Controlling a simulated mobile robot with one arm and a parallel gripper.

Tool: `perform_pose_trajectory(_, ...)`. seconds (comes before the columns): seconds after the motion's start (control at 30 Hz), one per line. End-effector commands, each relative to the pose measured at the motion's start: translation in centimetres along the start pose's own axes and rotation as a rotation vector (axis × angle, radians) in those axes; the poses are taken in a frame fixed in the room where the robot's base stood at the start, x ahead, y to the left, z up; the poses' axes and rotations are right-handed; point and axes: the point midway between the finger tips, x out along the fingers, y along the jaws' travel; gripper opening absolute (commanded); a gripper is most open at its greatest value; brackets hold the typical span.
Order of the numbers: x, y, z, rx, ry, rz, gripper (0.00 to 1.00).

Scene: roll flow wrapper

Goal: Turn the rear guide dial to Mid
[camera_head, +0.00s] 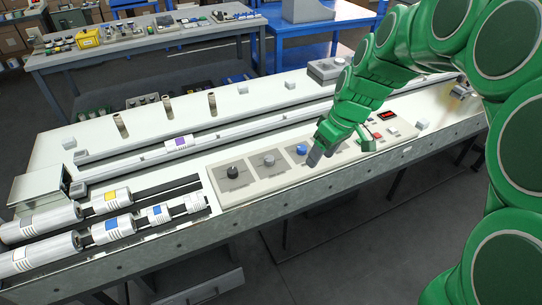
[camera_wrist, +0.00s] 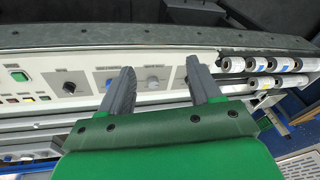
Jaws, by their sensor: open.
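The control panel (camera_head: 250,187) carries a row of dials. In the head view I see a black dial (camera_head: 233,171), a grey dial (camera_head: 269,160) and a blue dial (camera_head: 301,149). The wrist view shows the grey dial (camera_wrist: 152,83) between my fingers, the blue dial (camera_wrist: 109,84) partly behind the left finger, and another black dial (camera_wrist: 69,87) further left. The dial labels are too small to read, so I cannot tell which is the rear guide dial. My gripper (camera_head: 341,151) (camera_wrist: 160,68) is open and empty, apparently above the panel, just right of the blue dial in the head view.
A red display (camera_head: 386,115) and several buttons are on the panel's right part. White rolls (camera_head: 110,200) lie at the left end. Upright pegs (camera_head: 167,107) and a long rail stand behind the panel. A bench with small items (camera_head: 150,45) is further back.

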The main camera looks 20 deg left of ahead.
Motion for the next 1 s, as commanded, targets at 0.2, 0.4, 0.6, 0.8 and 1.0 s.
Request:
perform_pose_trajectory(0.2,3.5,1.8,-4.9,-0.140,0.036,-0.011,0.63)
perform_pose_trajectory(0.4,6.8,3.1,-9.0,-0.267,0.067,-0.011,0.63)
perform_pose_trajectory(0.6,10.2,4.5,-12.9,-0.385,0.101,-0.001,0.63)
perform_pose_trajectory(0.8,12.9,5.3,-15.3,-0.469,0.118,0.009,0.63)
perform_pose_trajectory(1.0,13.7,5.5,-16.3,-0.500,0.126,0.015,0.63)
